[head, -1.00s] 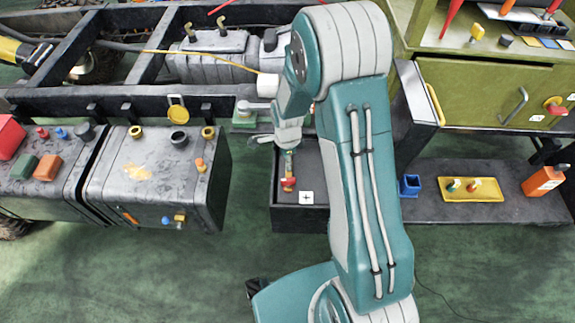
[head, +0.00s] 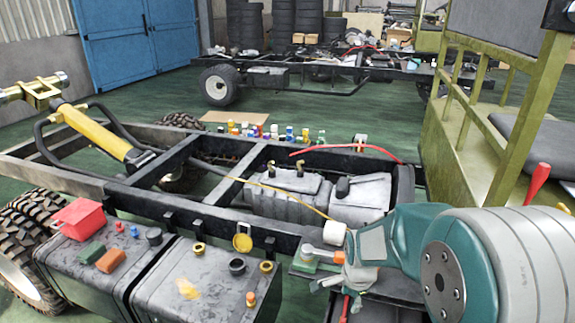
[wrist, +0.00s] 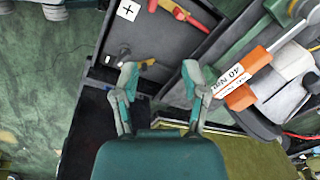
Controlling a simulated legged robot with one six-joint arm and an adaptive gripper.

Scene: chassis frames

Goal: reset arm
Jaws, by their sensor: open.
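My teal and grey arm (head: 445,265) fills the lower right of the head view, bent at a large round joint. In the wrist view my gripper (wrist: 160,76) is open, its two fingers spread with nothing between the tips. It hangs over a dark tray (wrist: 183,40) with a white plus label, a red and yellow tool (wrist: 182,13) and a small yellow-ended piece (wrist: 142,63). In the head view the fingers are small and partly hidden by the wrist.
An orange tool labelled 40 Nm (wrist: 243,90) lies right of the fingers. A dark chassis frame (head: 180,208) crosses the head view, with grey tanks (head: 205,280) carrying caps and small blocks. A green cab frame (head: 490,150) stands at right.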

